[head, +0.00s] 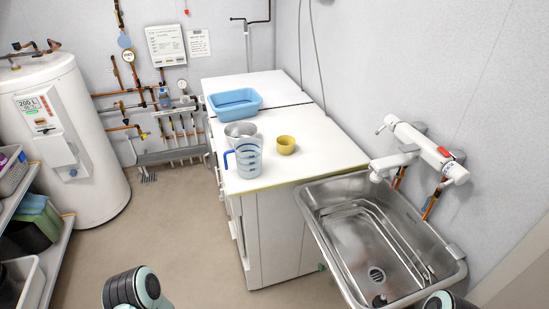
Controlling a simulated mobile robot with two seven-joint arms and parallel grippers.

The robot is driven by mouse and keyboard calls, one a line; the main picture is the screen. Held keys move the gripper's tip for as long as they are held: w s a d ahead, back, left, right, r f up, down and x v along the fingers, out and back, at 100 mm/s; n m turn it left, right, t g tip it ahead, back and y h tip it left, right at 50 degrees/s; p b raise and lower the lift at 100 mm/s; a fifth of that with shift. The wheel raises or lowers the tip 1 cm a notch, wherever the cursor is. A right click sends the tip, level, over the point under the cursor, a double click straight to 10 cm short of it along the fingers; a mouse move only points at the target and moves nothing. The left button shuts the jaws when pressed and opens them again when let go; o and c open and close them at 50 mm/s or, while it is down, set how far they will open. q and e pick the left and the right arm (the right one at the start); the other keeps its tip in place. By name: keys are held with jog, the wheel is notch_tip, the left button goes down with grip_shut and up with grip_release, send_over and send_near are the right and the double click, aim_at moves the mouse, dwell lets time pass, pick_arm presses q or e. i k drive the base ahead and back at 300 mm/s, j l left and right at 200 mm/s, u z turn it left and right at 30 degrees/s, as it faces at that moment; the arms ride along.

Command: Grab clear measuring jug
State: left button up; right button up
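The clear measuring jug (249,160) stands upright near the front edge of the white worktop. It has blue markings and a blue handle on its left side. A metal bowl or pot (240,130) stands just behind it and is partly hidden by it. Only rounded parts of my arms show at the bottom edge, well short of the worktop. Neither gripper can be seen.
A blue basin (235,102) sits farther back on the worktop (320,150). A steel sink (450,254) with a white wall tap (415,148) is at right. A white tank (75,130) and shelves (50,262) are at left. The floor (185,225) between is clear.

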aim_at(248, 151)
jog(key=u, duration=0.4)
jog(key=i+j+z, duration=0.1)
jog(key=z, duration=0.3)
jog(key=j+z, duration=0.2)
jog(key=z, duration=0.2)
jog(key=i+j+z, duration=0.2)
jog(key=j+z, duration=0.15)
jog(key=j, duration=0.3)
jog(key=i+j+z, duration=0.2)
jog(key=j, duration=0.15)
jog(key=j+z, duration=0.25)
jog(key=j, duration=1.85)
